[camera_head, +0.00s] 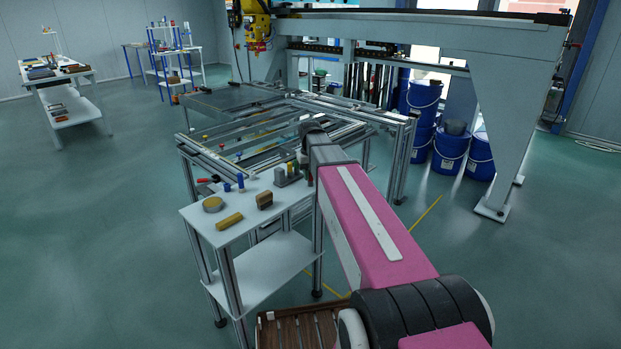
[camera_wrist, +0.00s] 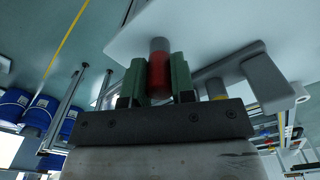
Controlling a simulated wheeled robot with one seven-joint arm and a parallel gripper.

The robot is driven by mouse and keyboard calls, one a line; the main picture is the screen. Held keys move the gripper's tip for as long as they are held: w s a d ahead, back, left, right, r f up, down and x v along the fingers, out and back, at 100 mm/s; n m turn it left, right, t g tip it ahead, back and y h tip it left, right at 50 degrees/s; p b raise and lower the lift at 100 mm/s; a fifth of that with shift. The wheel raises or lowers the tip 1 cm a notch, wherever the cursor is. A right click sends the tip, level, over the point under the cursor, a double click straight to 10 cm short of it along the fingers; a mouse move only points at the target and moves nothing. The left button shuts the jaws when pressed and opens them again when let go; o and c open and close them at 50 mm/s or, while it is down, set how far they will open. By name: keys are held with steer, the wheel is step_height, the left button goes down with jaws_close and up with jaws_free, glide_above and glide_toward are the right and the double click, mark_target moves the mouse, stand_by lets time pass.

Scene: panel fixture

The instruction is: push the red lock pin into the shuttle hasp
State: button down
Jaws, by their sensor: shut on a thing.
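In the wrist view, my gripper (camera_wrist: 157,82) has two green fingers shut on the red lock pin (camera_wrist: 159,75). The pin's grey cylindrical end sticks out past the fingertips, towards the white surface. A grey bracket-like fitting (camera_wrist: 265,80) lies to the right of the fingers; I cannot tell for sure whether it is the shuttle hasp. I also cannot tell whether the pin's end touches anything. In the head view, my arm hides most of the gripper, and a grey block fitting (camera_head: 287,177) stands on the white table just left of it.
The white table (camera_head: 245,242) also holds a tape roll (camera_head: 212,204), a yellow block (camera_head: 229,221), a brown brush-like block (camera_head: 264,200) and blue upright pieces (camera_head: 240,181). A metal frame (camera_head: 270,135) stands behind. Blue drums (camera_head: 450,150) stand at the right.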

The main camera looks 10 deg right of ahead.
steer(key=shift+r, duration=1.9)
stand_by(0.7)
steer(key=shift+r, duration=2.4)
